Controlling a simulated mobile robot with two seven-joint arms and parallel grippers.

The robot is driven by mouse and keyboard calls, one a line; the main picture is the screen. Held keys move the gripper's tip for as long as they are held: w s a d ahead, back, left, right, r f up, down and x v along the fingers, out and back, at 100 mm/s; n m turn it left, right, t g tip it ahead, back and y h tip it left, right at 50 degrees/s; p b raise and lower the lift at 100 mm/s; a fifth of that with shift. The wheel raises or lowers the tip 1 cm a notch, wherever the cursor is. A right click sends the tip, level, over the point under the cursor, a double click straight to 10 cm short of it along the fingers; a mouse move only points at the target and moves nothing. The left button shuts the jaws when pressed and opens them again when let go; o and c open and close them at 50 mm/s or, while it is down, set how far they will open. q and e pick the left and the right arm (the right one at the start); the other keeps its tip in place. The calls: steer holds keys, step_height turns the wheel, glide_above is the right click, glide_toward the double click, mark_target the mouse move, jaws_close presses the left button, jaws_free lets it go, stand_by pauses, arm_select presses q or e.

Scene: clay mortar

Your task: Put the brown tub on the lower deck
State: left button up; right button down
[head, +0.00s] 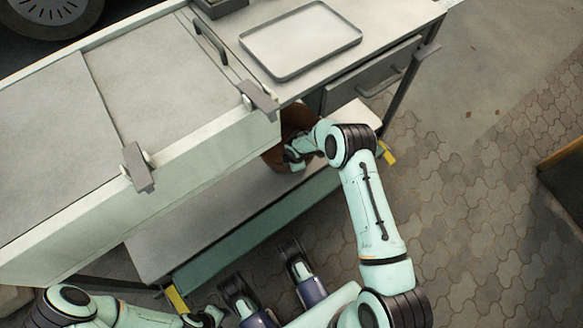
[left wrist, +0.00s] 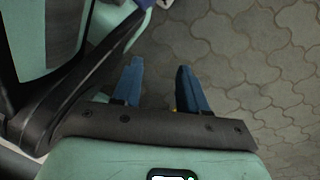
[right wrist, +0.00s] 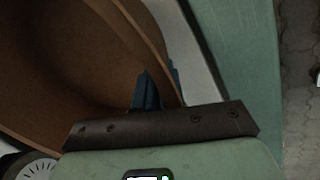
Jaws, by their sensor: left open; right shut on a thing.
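The brown tub (head: 272,157) is at the right part of the lower deck (head: 190,223), partly under the upper counter. The counter and my right arm hide much of it. My right gripper (head: 296,152) is shut on the tub's rim. In the right wrist view, its fingers (right wrist: 153,92) pinch the wall of the tub (right wrist: 60,55), whose inside looks empty where it shows. I cannot tell whether the tub's base touches the deck. My left gripper (left wrist: 157,88) is open and empty over the paving.
A metal tray (head: 300,42) lies on the upper counter, beside a handle (head: 209,40). The long upper panel (head: 150,165) overhangs the deck. A drawer (head: 375,75) is at the right. The lower deck's left part is clear. Paved floor (head: 470,220) is open at right.

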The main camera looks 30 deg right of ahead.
step_height(320, 180, down, 4)
steer(key=shift+w+f+b, duration=0.1)
steer(key=shift+b, duration=0.55)
arm_select(q)
steer(key=s, duration=0.1)
steer(key=s+f, duration=0.1)
steer(key=shift+s+a+g, duration=0.15)
steer(key=shift+s+g, duration=0.15)
steer(key=shift+g, duration=0.1)
arm_select(e)
steer(key=c, duration=1.7)
jaws_free()
steer(key=shift+f, duration=0.1)
steer(key=o, duration=0.5)
steer(key=shift+c, duration=0.2)
steer(key=shift+r, duration=0.2)
